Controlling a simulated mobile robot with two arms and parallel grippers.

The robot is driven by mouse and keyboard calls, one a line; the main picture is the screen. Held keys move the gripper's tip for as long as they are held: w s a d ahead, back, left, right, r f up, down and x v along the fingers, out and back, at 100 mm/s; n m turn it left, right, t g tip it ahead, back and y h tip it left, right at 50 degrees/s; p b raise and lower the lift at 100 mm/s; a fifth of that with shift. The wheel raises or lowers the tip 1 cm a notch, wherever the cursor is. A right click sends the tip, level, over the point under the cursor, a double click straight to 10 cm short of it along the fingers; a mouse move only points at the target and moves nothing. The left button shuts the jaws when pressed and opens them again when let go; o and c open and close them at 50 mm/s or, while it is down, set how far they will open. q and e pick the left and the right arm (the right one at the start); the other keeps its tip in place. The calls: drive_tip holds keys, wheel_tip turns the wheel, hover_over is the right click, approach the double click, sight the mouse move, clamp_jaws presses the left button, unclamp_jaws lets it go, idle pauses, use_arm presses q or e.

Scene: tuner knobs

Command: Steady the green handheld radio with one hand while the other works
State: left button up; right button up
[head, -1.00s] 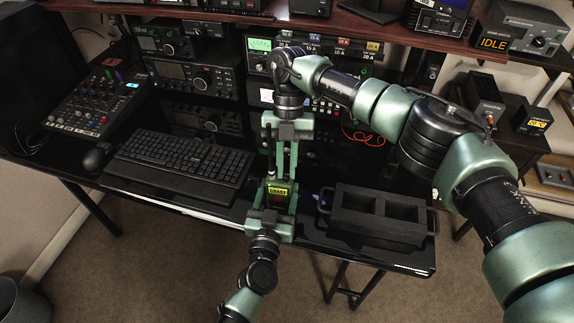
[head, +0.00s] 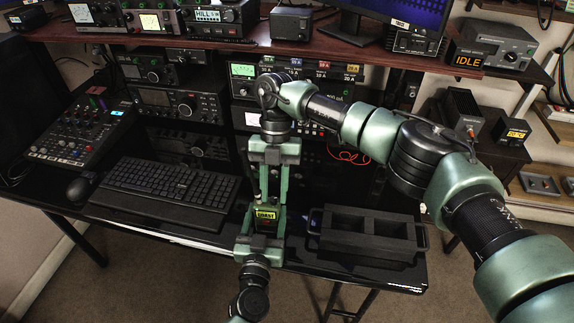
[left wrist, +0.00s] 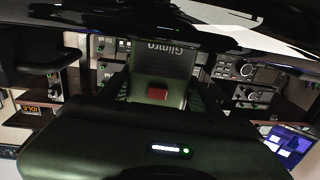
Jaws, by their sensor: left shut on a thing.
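The green handheld radio (head: 266,222) stands upright near the table's front edge, with a lit yellow display reading "COAST". In the left wrist view its body (left wrist: 158,68) shows the word "Glimro" and a red button (left wrist: 157,92). My left gripper (head: 263,232) comes up from below and is shut on the radio, a finger on each side. My right gripper (head: 271,190) points down from above. Its fingers are apart, just over the radio's top. The radio's knobs are too small and too covered to make out.
A black tray with two hollows (head: 368,247) lies close to the right of the radio. A keyboard (head: 170,188) and a mouse (head: 79,188) lie to the left, with a mixer (head: 78,130) beyond. Stacked radio sets and a shelf (head: 340,52) close off the back.

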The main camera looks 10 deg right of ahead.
drive_tip(key=m, duration=0.2)
drive_tip(key=m+t+y, duration=0.1)
drive_tip(key=m, duration=0.1)
drive_tip(key=m+y, duration=0.1)
drive_tip(key=m, duration=0.1)
drive_tip(key=shift+d+m+t, duration=0.3)
drive_tip(key=shift+d, duration=0.05)
drive_tip(key=m, duration=0.1)
drive_tip(key=m+t+y, duration=0.1)
drive_tip(key=m, duration=0.3)
drive_tip(key=shift+s+d+t+y, duration=0.2)
drive_tip(key=shift+s+t+y, duration=0.1)
drive_tip(key=v, duration=1.2)
drive_tip(key=shift+w+a, duration=0.1)
drive_tip(key=shift+a, duration=0.05)
